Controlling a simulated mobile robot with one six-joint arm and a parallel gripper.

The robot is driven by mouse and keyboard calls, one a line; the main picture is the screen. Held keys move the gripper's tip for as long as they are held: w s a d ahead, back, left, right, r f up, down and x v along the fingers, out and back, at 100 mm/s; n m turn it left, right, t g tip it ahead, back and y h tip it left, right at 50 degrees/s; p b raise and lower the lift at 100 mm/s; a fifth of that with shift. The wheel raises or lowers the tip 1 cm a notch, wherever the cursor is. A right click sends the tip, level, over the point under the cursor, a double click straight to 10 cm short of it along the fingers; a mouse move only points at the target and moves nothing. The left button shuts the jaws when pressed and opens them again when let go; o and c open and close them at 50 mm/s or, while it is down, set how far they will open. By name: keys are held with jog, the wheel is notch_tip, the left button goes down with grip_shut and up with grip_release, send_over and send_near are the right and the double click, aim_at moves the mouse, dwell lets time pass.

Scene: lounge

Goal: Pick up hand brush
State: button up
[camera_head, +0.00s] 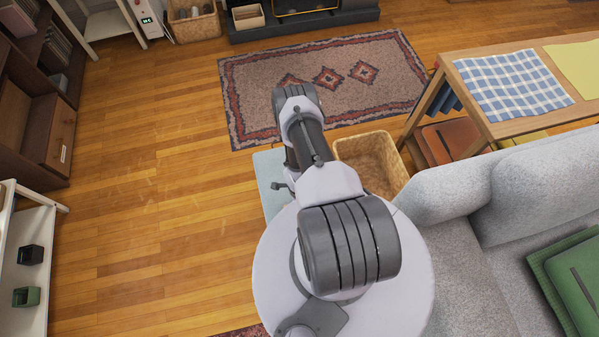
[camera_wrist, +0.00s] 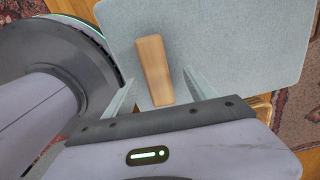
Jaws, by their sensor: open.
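The hand brush (camera_wrist: 154,68) shows in the wrist view as a plain wooden block lying on a pale blue-grey flat surface (camera_wrist: 235,45). Its bristles are not seen. My gripper (camera_wrist: 158,78) is open, with one finger on each side of the brush's near part and a gap on both sides. Whether the fingertips are level with the brush or above it, I cannot tell. In the head view the brush is hidden behind my arm. The edge of the pale surface (camera_head: 268,165) shows there, with a small part of my gripper (camera_head: 281,186) over it.
A woven basket (camera_head: 372,150) stands right beside the pale surface. A grey sofa (camera_head: 450,210) is close on the right, with a wooden table (camera_head: 460,75) beyond it. A patterned rug (camera_head: 250,90) lies behind. The wooden floor (camera_head: 150,210) on the left is clear.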

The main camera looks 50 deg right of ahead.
jog(key=f+b, duration=0.1)
jog(key=f, duration=0.2)
jog(key=f+b, duration=0.1)
jog(key=f, duration=0.1)
jog(key=shift+s+b, duration=0.3)
jog(key=shift+s, duration=0.05)
jog(key=shift+r, duration=0.2)
grip_shut()
